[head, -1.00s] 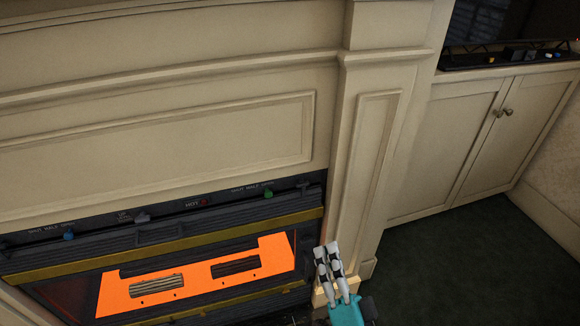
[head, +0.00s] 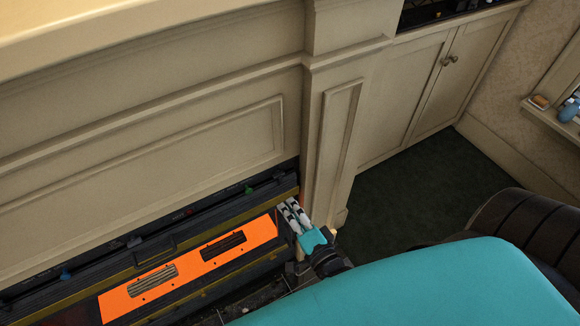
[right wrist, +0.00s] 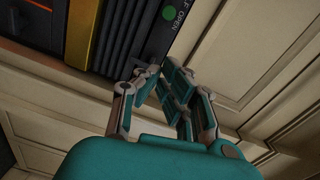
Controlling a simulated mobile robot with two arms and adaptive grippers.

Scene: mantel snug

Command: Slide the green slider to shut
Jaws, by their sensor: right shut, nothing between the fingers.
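The green slider (head: 248,188) is a small knob on the dark control strip under the mantel, toward its right end. In the right wrist view the green slider (right wrist: 168,13) is a round knob beside the word OPEN. My right gripper (head: 286,203) is shut and empty, at the right end of the firebox front, below and right of the green slider and apart from it. In the right wrist view the right gripper's fingertips (right wrist: 155,69) are close together near the strip's end. My left gripper is not in view.
A blue knob (head: 65,274) and a red knob (head: 188,211) are on the same strip. An orange panel (head: 190,262) with two openings fronts the firebox. The mantel pillar (head: 332,130) stands right of the gripper. Dark carpet (head: 430,190) lies clear beyond it.

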